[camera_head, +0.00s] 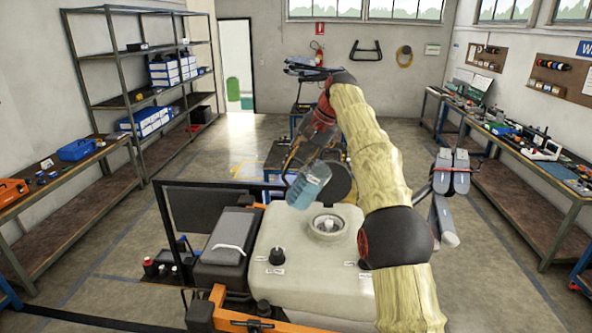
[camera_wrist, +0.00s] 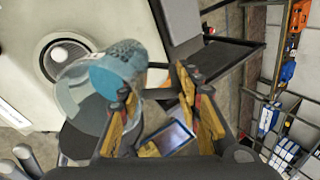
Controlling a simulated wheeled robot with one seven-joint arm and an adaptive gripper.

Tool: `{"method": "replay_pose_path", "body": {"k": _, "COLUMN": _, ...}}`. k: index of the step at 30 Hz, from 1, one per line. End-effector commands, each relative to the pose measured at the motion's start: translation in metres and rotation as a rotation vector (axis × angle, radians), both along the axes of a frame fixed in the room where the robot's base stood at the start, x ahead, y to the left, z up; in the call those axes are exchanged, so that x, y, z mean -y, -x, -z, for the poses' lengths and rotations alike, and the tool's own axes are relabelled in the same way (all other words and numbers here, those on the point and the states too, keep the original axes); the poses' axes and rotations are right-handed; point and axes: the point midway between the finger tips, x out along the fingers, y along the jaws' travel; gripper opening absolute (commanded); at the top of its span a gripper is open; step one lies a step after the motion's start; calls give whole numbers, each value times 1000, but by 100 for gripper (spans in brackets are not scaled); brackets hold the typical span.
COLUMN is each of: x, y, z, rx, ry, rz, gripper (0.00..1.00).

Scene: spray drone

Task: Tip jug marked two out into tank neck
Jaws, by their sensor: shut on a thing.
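A translucent blue jug (camera_head: 308,184) hangs tilted just above and left of the tank neck (camera_head: 327,226) in the head view. My gripper (camera_head: 311,158) is shut on the jug from behind; the exact grip is hard to see. In the wrist view the jug (camera_wrist: 108,72) lies beyond the left finger of my gripper (camera_wrist: 160,95), with partly readable lettering on it. The round, open tank neck (camera_wrist: 62,58) shows beside it, partly covered by the jug. The neck stands on a white tank (camera_head: 290,278). No liquid stream is visible.
A dark round lid (camera_head: 341,184) stands behind the neck. A black knob (camera_head: 278,256) and a grey battery-like block (camera_head: 228,238) are to the left. My arm covers the tank's right side. Shelving (camera_head: 140,80) and benches line the walls.

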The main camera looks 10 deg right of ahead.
Motion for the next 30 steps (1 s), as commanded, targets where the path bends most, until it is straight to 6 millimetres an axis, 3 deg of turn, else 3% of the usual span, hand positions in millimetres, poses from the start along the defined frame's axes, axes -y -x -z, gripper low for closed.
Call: {"method": "replay_pose_path", "body": {"k": 30, "x": 4, "y": 2, "z": -6, "rx": 81, "ry": -138, "rz": 1, "gripper": 0}}
